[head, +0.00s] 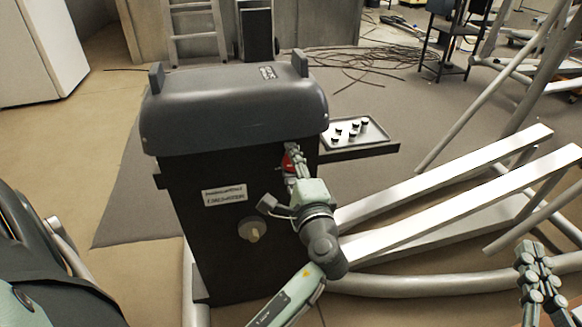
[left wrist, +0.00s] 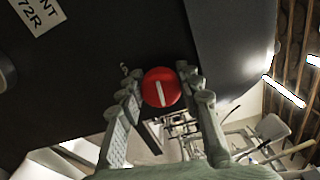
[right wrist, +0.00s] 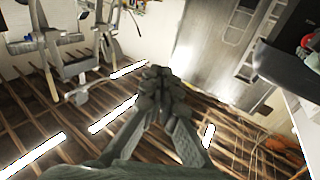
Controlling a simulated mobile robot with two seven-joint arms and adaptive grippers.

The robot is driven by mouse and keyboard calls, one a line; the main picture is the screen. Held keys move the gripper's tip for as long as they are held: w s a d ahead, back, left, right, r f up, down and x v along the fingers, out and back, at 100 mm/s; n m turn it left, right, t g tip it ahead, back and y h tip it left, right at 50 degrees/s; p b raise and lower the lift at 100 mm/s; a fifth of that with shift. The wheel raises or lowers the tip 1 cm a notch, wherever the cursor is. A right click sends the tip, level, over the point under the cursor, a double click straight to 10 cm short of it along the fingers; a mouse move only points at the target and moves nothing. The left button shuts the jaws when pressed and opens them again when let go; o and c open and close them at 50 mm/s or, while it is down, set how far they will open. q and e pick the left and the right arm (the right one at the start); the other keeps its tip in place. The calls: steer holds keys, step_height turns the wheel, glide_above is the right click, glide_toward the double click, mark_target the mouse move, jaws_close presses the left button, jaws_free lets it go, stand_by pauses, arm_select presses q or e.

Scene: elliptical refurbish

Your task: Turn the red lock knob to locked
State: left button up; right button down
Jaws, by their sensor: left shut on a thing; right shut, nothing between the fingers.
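The red lock knob (head: 287,162) is on the dark front panel of the elliptical's housing (head: 185,230), near its right edge. In the left wrist view the round red knob (left wrist: 161,87) has a white line that stands nearly upright in the picture. My left gripper (head: 293,160) is shut on the knob, with one finger on each side of it (left wrist: 160,90). In the head view the gripper partly hides the knob. My right gripper (head: 538,270) is shut and empty at the lower right, away from the housing; it also shows in the right wrist view (right wrist: 160,80).
A tray (head: 372,140) with several small dark pieces sits on a shelf at the right. Long white rails (head: 450,195) and tubes lie between my two grippers.

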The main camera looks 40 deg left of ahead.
arm_select(q)
steer(key=shift+f+n+b, duration=0.15)
steer(key=shift+n+b, duration=0.25)
steer(key=shift+n, duration=0.7)
arm_select(e)
step_height(320, 180, up, 6)
steer(key=s+a+t+y, duration=0.1)
steer(key=s+t+y, duration=0.1)
steer(key=t, duration=0.1)
steer(key=shift+a, duration=0.1)
arm_select(q)
steer(key=o, duration=1.2)
steer(key=shift+c, duration=0.2)
arm_select(e)
steer(key=shift+w, duration=0.1)
steer(key=shift+r, duration=0.1)
